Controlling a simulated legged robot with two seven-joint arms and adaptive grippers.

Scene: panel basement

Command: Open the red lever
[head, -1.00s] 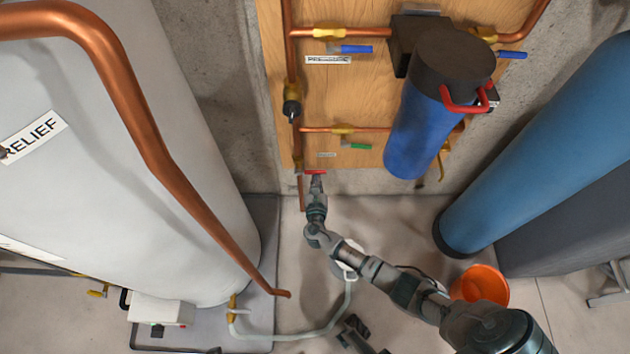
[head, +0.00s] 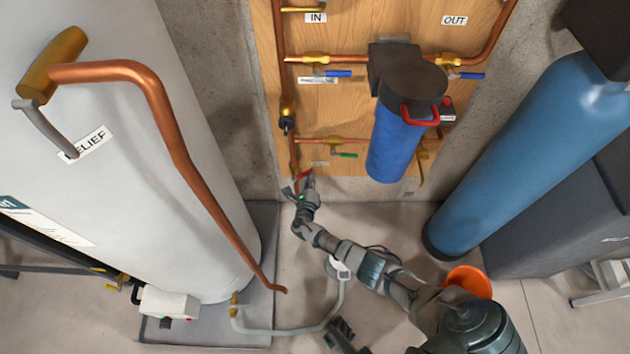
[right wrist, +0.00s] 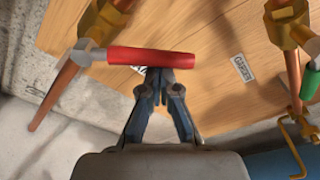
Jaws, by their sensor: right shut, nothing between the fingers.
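The red lever (head: 305,174) sits on a copper pipe at the lower left of the wooden board. In the right wrist view its red handle (right wrist: 150,57) lies level across the picture, at a slant to the pipe, with its grey pivot at the left end. My right gripper (head: 302,187) is just below the lever. In the right wrist view its fingers (right wrist: 160,82) are shut and empty, with their tips at the handle's lower edge, partly hidden behind it. I cannot tell whether they touch.
A blue filter canister (head: 397,145) hangs on the board (head: 350,110), right of the lever. A green lever (head: 345,155) is nearby. A white tank (head: 130,200) stands at left, a blue cylinder (head: 520,150) at right. An orange bucket (head: 470,281) and a hose (head: 290,330) are on the floor.

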